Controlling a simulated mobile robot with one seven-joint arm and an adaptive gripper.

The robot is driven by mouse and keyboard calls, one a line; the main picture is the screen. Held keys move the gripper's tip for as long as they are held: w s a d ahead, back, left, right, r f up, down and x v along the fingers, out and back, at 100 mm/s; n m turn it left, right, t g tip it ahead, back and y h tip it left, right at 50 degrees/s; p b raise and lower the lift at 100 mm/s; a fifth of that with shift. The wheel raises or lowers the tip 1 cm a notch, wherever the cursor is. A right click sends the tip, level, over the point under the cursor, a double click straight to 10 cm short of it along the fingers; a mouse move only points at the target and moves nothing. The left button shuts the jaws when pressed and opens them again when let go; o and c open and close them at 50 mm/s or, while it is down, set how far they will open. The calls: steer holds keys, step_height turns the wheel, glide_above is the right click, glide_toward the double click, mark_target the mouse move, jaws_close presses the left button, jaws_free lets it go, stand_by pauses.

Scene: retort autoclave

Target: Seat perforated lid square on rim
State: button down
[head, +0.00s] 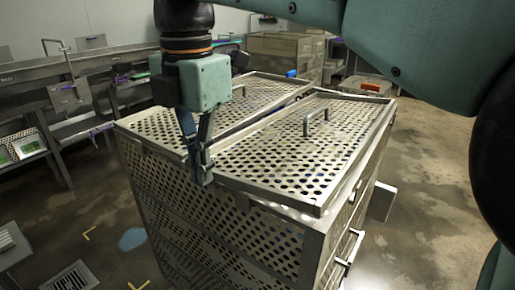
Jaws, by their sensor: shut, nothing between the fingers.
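A perforated metal lid (285,160) with an upright handle (316,120) lies on top of the perforated crate (225,225). Its front right corner sits near the crate's corner, and the lid appears slightly skewed to the rim. A second perforated panel (175,130) with its own small handle lies beside it at the left. My gripper (203,178) points down at the near left edge of the lid, close to where the two panels meet. Its fingers are shut and empty. Whether they touch the lid's edge I cannot tell.
Metal benches (95,75) run along the left wall. More crates (285,50) stand behind. A drain grate (72,278) lies on the wet floor at lower left. A handle (350,250) sticks out from the crate's right side. Floor at right is open.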

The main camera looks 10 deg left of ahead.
step_height(320, 180, up, 6)
steer(key=shift+w+p, duration=0.2)
steer(key=shift+p, duration=0.2)
